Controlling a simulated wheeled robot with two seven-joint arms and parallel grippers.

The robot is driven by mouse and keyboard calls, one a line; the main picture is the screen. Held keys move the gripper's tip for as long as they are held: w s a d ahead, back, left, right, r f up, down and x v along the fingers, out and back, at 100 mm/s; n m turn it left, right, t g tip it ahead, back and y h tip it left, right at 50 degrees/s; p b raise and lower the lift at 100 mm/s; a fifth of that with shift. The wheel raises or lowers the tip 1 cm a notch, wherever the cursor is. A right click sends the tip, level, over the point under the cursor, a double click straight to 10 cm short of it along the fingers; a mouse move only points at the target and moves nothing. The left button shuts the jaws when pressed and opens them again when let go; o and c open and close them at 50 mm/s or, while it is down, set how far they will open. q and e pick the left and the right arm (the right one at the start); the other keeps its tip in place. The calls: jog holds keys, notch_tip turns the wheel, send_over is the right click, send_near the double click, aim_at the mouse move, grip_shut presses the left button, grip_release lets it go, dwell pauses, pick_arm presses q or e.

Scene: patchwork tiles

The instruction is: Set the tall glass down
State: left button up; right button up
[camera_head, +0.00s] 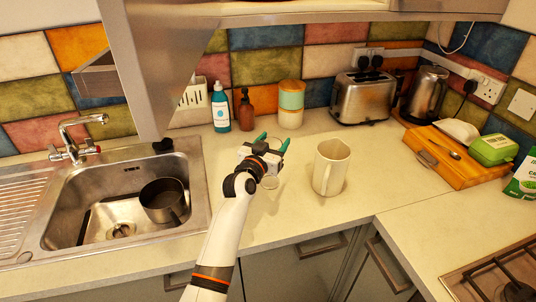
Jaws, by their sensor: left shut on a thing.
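My left gripper (273,142) is over the counter, left of the cream jug, with its green fingertips pointing toward the back wall. It is shut on the tall glass (270,181), which is clear and mostly hidden behind my gripper and wrist. Only a small part of the glass shows just below the gripper. I cannot tell whether its base touches the counter (300,222). My right gripper is not in view.
A cream jug (331,168) stands close to the right of my gripper. Behind are a brown bottle (246,110), a blue bottle (221,108) and a canister (291,105). The sink (193,178) is left, with a pot (164,201) inside. Counter in front is clear.

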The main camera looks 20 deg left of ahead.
pick_arm(q)
jog(key=shift+f, duration=1.95)
jog(key=shift+f, duration=0.1)
jog(key=o, duration=1.5)
jog(key=shift+f, duration=0.1)
jog(key=shift+s, duration=0.2)
jog(key=s, duration=0.4)
jog(key=s+a+b, duration=0.1)
jog(key=s, duration=0.6)
jog(key=shift+s+a+r+b, duration=0.2)
jog(key=shift+s+a+b, duration=0.05)
jog(key=shift+s+b, duration=0.05)
